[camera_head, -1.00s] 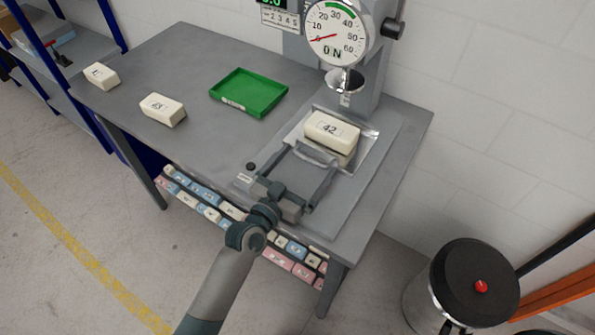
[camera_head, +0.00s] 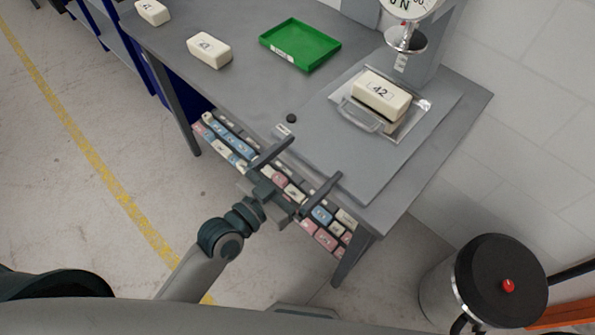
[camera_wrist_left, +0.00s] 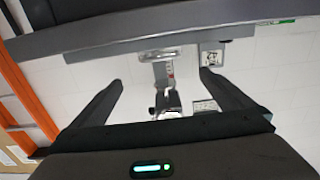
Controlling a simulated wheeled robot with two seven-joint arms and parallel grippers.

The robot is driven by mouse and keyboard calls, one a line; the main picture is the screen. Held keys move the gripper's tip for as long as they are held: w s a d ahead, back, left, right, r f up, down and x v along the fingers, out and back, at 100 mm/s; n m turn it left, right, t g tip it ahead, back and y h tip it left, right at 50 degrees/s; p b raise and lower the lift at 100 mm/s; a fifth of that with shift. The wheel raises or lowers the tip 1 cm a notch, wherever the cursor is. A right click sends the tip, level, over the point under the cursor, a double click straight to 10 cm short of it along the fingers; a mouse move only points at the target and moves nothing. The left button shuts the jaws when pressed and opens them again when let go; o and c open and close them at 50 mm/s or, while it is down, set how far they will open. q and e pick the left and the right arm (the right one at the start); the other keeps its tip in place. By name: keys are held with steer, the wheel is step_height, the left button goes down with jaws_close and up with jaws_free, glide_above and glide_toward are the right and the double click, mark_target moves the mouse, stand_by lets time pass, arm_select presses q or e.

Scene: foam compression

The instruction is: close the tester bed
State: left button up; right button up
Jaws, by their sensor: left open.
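The tester bed, a shiny flat tray with a pale curved handle (camera_head: 360,115) at its front, lies on the tester's grey base plate (camera_head: 335,135). A cream foam block marked 42 (camera_head: 380,93) rests on the bed, and it also shows in the left wrist view (camera_wrist_left: 211,56). The round metal press disc (camera_head: 406,37) hangs above and behind the block in the head view. My left gripper (camera_head: 314,158) is open and empty at the table's front edge, apart from the handle, with its fingers pointing toward the bed. My right gripper is not in view.
A green tray (camera_head: 300,45) and two more cream blocks (camera_head: 209,50) (camera_head: 152,12) are on the table to the left. A small black knob (camera_head: 291,118) is near the base plate's left edge. A lidded metal bin (camera_head: 490,280) stands on the floor at right.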

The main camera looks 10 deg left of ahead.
arm_select(q)
steer(key=v, duration=0.2)
steer(key=shift+s+a, duration=0.2)
steer(key=shift+s, duration=0.05)
